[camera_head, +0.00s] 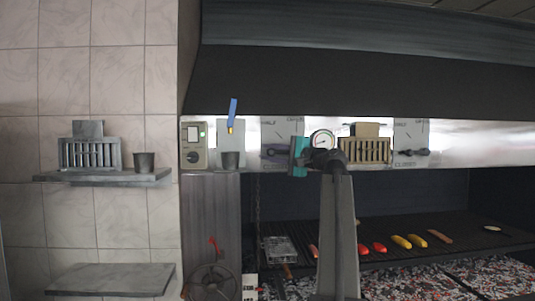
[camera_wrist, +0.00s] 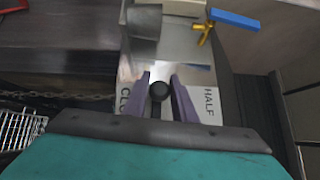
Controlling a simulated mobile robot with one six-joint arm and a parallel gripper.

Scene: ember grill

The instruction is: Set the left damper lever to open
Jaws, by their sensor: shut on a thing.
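The left damper plate (camera_head: 281,133) is on the steel front panel in the head view, left of the round gauge. My gripper (camera_head: 268,153), with a teal body and purple fingers, reaches it from the right. In the wrist view the black round knob of the left damper lever (camera_wrist: 159,92) sits between the purple fingers of my gripper (camera_wrist: 160,82), which are shut on it. A "HALF" label shows on the plate (camera_wrist: 207,106) right of the fingers, and a partly covered "CLO" label shows left of them. The lever's shaft is mostly hidden, so its exact setting is unclear.
A valve with a blue handle (camera_head: 233,107) and a dark cup (camera_head: 230,160) are left of the plate. The gauge (camera_head: 321,141) and a slotted holder (camera_head: 365,150) are right of it. The right damper lever (camera_head: 415,152) is farther right. The grill with food lies below.

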